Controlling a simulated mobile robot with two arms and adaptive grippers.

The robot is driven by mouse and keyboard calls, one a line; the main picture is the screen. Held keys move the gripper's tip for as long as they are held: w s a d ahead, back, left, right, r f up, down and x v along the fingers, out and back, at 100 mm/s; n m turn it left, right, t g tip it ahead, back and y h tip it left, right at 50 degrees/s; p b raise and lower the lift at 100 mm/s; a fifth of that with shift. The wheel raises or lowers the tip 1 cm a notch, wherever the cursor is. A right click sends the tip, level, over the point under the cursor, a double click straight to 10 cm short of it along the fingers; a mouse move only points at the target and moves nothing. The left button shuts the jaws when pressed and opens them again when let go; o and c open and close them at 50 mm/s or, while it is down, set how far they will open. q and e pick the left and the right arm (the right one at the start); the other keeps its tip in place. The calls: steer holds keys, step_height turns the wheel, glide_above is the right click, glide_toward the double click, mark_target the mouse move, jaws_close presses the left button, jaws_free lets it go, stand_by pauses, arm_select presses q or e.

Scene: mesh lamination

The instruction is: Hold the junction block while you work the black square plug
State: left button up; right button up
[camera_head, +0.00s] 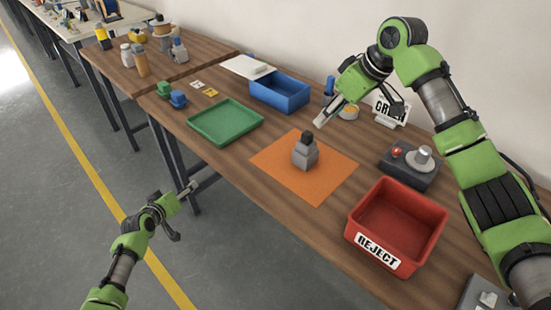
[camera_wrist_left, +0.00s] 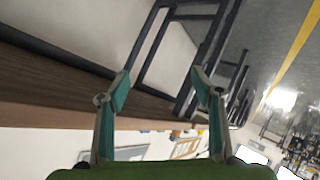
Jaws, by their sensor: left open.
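The junction block (camera_head: 305,155) is a grey stepped block standing upright on the orange mat (camera_head: 275,165). The black square plug (camera_head: 308,137) shows as a small dark piece on its top. My right gripper (camera_head: 321,118) hangs in the air behind and slightly right of the block, apart from it; the view does not show whether its fingers are parted. My left gripper (camera_head: 189,188) is out over the floor in front of the table, well away from the block. In the left wrist view its fingers (camera_wrist_left: 160,92) are spread and empty.
A red REJECT bin (camera_head: 400,225) stands right of the mat, with a dark button box (camera_head: 409,168) behind it. A green tray (camera_head: 225,122) and a blue bin (camera_head: 281,91) lie to the left and back.

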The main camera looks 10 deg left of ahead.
arm_select(q)
steer(key=w+d+r+t+h, duration=0.15)
steer(key=w+r, duration=0.25)
steer(key=r, duration=0.8)
steer(key=w+d+r+t+h, duration=0.1)
steer(key=w+r+t, duration=0.15)
steer(key=r, duration=0.95)
steer(key=m+g+h, duration=0.5)
steer(key=m, duration=0.9)
glide_toward(301, 151)
steer(key=x, duration=1.2)
steer(key=shift+w+d+f, duration=0.1)
steer(key=shift+d, duration=0.1)
steer(key=c, duration=1.7)
